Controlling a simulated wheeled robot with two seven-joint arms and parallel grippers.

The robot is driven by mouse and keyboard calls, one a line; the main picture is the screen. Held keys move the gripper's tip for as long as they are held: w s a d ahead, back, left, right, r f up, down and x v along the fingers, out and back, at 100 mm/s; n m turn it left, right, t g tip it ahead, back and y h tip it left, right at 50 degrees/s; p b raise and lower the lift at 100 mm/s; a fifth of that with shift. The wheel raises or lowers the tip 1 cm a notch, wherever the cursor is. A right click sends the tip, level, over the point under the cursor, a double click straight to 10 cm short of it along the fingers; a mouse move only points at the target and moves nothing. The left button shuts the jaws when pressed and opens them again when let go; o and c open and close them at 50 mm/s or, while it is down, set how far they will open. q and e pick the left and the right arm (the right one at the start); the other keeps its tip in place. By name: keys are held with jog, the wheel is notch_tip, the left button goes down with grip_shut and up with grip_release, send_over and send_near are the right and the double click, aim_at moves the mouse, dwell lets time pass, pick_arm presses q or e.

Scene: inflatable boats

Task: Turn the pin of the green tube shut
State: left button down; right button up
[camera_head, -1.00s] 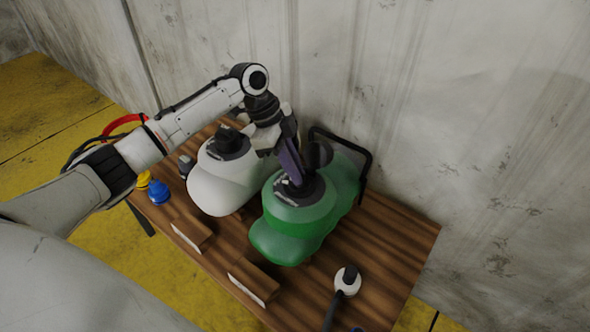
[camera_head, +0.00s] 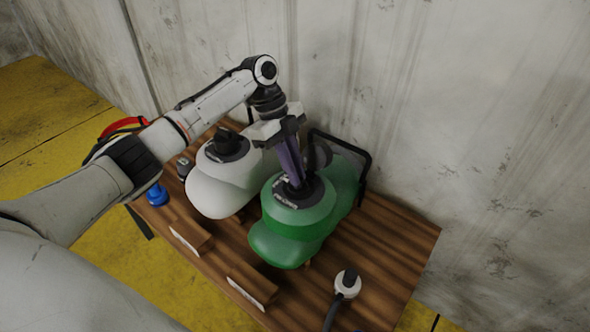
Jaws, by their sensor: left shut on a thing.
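The green tube (camera_head: 290,222) stands on the wooden table, with a dark valve collar (camera_head: 311,193) on its top. The pin sits in the middle of that collar and is mostly hidden by my gripper's fingers. My left gripper (camera_head: 296,181) reaches down from above and is shut on the pin, its purple-grey fingers leaning slightly. My right gripper is not in the view.
A white tube (camera_head: 215,190) with a dark valve stands just left of the green one. A blue cap (camera_head: 157,194) lies near the table's left edge. Wooden blocks (camera_head: 250,284) and a white-and-black hose fitting (camera_head: 347,284) lie in front. A wall (camera_head: 470,120) rises behind.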

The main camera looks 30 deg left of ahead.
pick_arm(q)
jog(key=c, duration=1.8)
grip_release()
jog(key=shift+c, duration=0.2)
jog(key=b+v, duration=0.1)
jog(key=v, duration=0.9)
jog(key=shift+r, duration=0.2)
